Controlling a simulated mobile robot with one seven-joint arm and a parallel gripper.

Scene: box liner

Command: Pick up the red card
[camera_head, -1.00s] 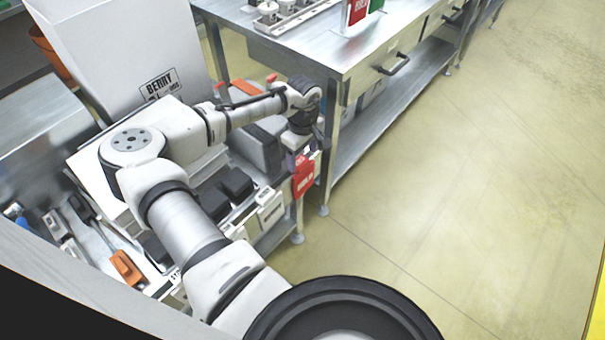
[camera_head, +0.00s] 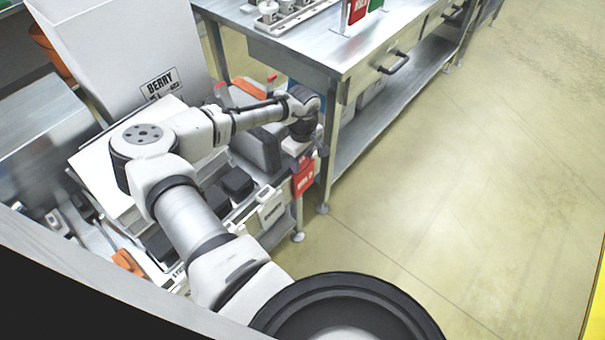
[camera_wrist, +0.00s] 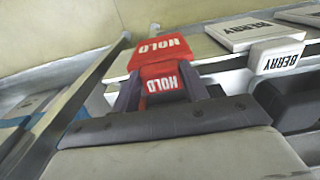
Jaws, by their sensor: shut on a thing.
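The red card (camera_head: 304,178) with white lettering shows at the right end of the low bench in the head view, just below my gripper (camera_head: 299,155). In the wrist view the red card (camera_wrist: 160,52) reads HOLD, and a narrower red part, also marked HOLD, sits between the two dark fingers of my gripper (camera_wrist: 161,92). The fingers are shut on this part. The wide face of the card reaches beyond the fingertips, in front of the bench edge. I cannot tell whether the card still touches the bench.
White BERRY cards (camera_wrist: 262,34) lie close to the right of the card. A steel table (camera_head: 318,50) stands behind, with another red card (camera_head: 357,11) and a green card on it. A large white BERRY box (camera_head: 125,45) stands at the left. The floor at the right is clear.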

